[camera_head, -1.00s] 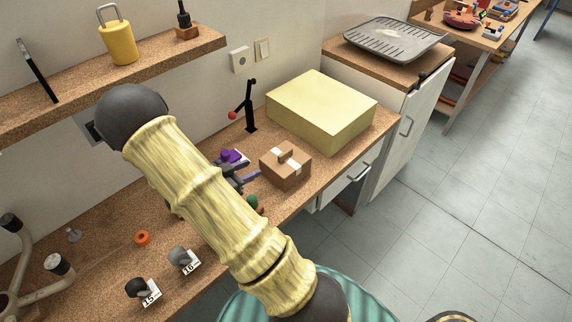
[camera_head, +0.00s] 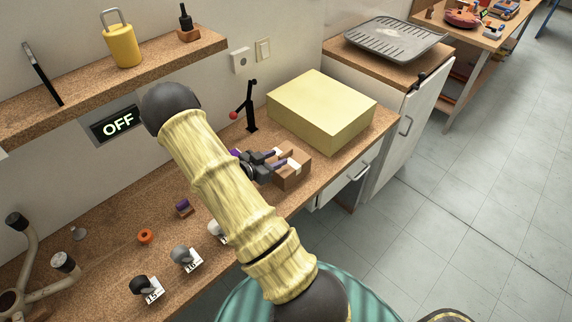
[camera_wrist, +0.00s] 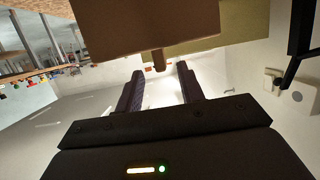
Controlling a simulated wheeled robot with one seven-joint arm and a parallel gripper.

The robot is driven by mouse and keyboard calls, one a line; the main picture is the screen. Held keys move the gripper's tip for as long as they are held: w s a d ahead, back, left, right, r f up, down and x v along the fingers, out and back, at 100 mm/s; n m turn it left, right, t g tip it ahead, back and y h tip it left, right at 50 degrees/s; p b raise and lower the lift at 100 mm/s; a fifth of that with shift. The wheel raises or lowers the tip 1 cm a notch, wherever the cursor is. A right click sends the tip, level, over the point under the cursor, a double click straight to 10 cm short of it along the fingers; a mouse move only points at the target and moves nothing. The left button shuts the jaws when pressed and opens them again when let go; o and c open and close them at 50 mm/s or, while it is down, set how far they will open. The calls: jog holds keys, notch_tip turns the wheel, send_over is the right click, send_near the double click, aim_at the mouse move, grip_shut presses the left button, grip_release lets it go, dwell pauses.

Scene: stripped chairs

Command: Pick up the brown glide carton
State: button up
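The brown glide carton (camera_head: 290,180) is a small box with pale tape and a small raised brown tab on top. It sits on the workbench in front of the yellow block. My gripper (camera_head: 281,157) is at the carton's upper left side, with its fingers partly overlapping the top in the head view. In the wrist view my gripper (camera_wrist: 160,72) is open, with a clear gap between its dark fingers. The carton (camera_wrist: 140,25) fills the top of that view, and its tab lies just beyond and between the fingertips. I cannot tell whether they touch.
A large yellow block (camera_head: 322,108) stands right behind the carton. A black stand with a red ball (camera_head: 250,110) is behind my gripper.

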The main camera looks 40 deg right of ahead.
aim_at(283, 153)
jog(key=p+x, duration=0.2)
jog(key=x, duration=0.3)
jog(key=shift+d+r, duration=0.1)
jog(key=shift+d, duration=0.15)
jog(key=shift+w, duration=0.1)
jog(key=shift+a, duration=0.1)
jog(key=shift+c, duration=0.2)
grip_shut()
